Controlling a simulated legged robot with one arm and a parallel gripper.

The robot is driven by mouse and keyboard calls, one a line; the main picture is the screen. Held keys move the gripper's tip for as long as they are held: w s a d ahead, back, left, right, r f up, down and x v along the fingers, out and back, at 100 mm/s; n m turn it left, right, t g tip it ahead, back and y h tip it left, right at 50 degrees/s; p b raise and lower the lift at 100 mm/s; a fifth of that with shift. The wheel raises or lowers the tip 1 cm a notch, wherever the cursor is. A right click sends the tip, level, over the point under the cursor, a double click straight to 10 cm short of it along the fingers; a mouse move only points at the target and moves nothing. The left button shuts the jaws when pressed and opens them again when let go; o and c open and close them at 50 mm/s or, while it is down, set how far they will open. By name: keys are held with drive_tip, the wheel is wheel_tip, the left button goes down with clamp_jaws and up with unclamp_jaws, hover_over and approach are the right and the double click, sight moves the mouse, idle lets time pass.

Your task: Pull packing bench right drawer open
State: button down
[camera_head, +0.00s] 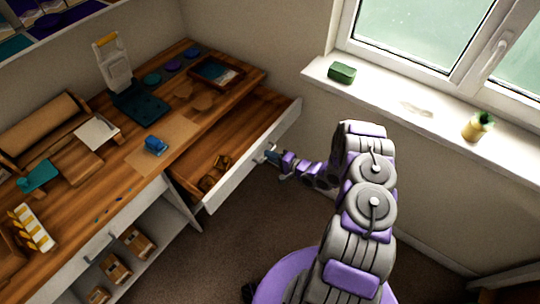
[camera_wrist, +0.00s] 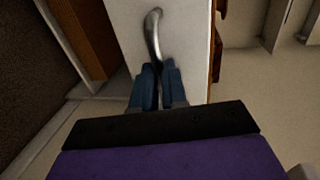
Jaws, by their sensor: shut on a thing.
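The packing bench (camera_head: 75,218) has a wooden top and white front and stands at the left of the head view. Its right drawer (camera_head: 252,158) is pulled well out, with a white front and a wooden inside. Small brown round items (camera_head: 212,176) lie in its near end. My gripper (camera_head: 271,155) is at the outer face of the drawer front. In the wrist view, my gripper (camera_wrist: 158,82) is shut on the curved metal drawer handle (camera_wrist: 153,35), with its blue-grey fingers on either side of the lower part. The handle is mostly hidden in the head view.
Cartons (camera_head: 137,242) sit on the shelf below. A window sill (camera_head: 400,100) with a green block (camera_head: 342,73) runs behind my arm. Carpet in front is clear.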

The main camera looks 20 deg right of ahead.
drive_tip(key=shift+s+f, duration=0.1)
drive_tip(key=shift+f, duration=0.05)
drive_tip(key=c, duration=1.4)
unclamp_jaws()
drive_tip(key=shift+o, duration=1.2)
drive_tip(key=p+v, duration=0.2)
drive_tip(key=v, duration=1.5)
drive_tip(key=shift+p, duration=0.4)
drive_tip(key=shift+d, duration=0.15)
